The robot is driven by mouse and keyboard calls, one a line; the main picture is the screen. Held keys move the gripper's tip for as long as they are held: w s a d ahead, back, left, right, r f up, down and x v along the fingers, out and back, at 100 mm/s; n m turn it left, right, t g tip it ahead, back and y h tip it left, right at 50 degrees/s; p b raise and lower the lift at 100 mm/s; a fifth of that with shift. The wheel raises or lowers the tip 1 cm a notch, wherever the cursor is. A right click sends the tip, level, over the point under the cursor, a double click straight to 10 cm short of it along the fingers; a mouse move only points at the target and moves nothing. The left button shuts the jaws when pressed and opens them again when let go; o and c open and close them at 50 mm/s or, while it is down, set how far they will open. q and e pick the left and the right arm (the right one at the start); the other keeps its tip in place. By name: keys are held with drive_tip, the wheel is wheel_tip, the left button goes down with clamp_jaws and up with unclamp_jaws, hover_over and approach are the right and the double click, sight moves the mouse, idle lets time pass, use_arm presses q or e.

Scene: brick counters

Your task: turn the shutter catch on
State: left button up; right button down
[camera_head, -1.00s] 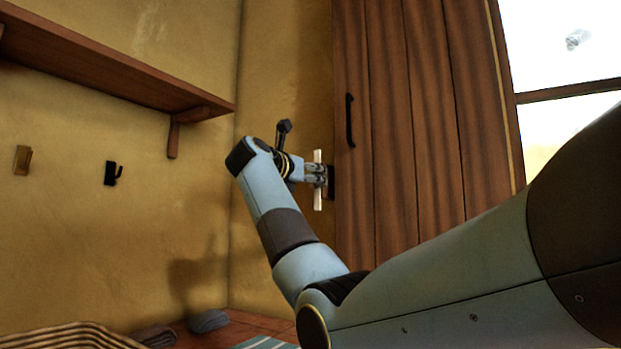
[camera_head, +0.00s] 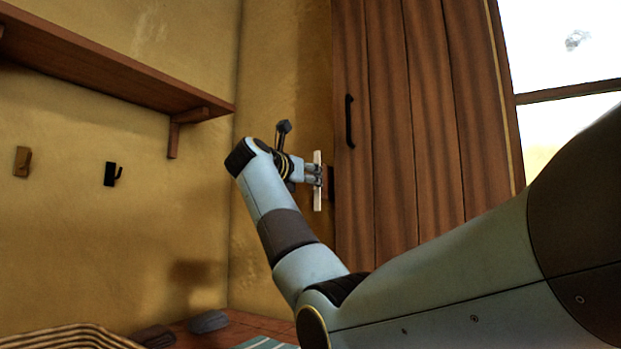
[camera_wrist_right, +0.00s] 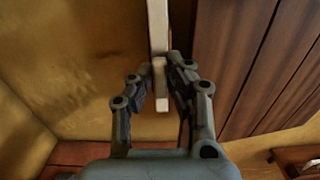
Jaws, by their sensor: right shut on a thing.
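The shutter catch is a pale, narrow upright bar (camera_head: 317,195) on a dark mount (camera_head: 331,183) at the left edge of the brown plank shutter (camera_head: 385,150). My right gripper (camera_head: 312,175) reaches it from the left and is shut on it near its middle. In the right wrist view the pale bar (camera_wrist_right: 158,30) runs down between the two fingers of my right gripper (camera_wrist_right: 160,85), and its lower end shows there. The fingers hide part of the bar. My left gripper is not in view.
A dark handle (camera_head: 349,121) stands on the shutter above and right of the catch. A wooden shelf (camera_head: 110,70) and two wall hooks (camera_head: 111,174) are on the left wall. A striped cloth (camera_head: 65,338) lies at the bottom left. A bright window is at the right.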

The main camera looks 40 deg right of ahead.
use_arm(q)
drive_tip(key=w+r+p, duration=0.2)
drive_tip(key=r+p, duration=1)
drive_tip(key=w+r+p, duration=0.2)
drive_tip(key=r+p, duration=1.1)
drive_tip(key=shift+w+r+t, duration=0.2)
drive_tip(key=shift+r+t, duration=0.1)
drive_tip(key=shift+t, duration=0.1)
use_arm(e)
drive_tip(key=shift+w+a+f+n, duration=0.1)
drive_tip(key=shift+n, duration=4.4)
drive_tip(key=shift+w+f+n, duration=0.1)
drive_tip(key=shift+n, duration=4.4)
drive_tip(key=shift+f, duration=0.1)
drive_tip(key=c, duration=1.3)
unclamp_jaws()
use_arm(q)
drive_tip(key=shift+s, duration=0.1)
